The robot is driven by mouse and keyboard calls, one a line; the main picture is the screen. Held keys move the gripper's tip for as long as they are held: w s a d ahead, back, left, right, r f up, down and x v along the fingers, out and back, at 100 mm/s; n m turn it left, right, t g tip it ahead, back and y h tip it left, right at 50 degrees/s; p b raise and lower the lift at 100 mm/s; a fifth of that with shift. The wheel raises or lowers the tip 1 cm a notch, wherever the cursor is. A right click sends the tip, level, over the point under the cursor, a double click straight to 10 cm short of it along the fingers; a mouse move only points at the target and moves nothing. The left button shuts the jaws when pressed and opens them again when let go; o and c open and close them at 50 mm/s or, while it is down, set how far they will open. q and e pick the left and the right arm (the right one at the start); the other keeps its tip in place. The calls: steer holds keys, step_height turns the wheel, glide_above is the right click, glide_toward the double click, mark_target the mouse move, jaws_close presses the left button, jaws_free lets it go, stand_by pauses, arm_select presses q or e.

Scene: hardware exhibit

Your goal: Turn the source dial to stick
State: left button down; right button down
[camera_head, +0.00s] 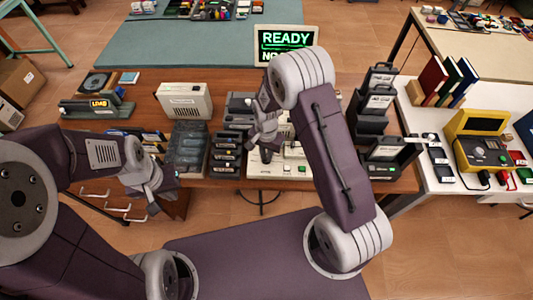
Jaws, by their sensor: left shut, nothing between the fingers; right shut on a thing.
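A beige control unit (285,171) with small buttons along its front stands at the middle of the brown table's front edge. My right gripper (257,147) points down at the left part of this unit. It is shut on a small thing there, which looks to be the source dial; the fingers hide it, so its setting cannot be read. My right forearm covers part of the unit's right side. My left gripper (166,190) is shut and empty, in front of the table's left part, well apart from the unit.
A monitor (286,41) reading READY stands behind. Dark cartridge stacks (224,153) stand just left of the unit. A beige box (184,101) and an LED display device (98,104) are further left. Black holders (372,105) stand to the right. A yellow device (481,145) sits on the white table.

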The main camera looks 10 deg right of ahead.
mark_target(266, 156)
steer(key=m, duration=0.3)
steer(key=shift+m, duration=0.3)
steer(key=shift+m+p, duration=0.3)
steer(key=shift+m, duration=1.4)
steer(key=c, duration=1.4)
jaws_free()
steer(key=shift+c, duration=0.2)
steer(key=shift+r, duration=0.15)
step_height(266, 156, up, 9)
steer(key=shift+b, duration=0.35)
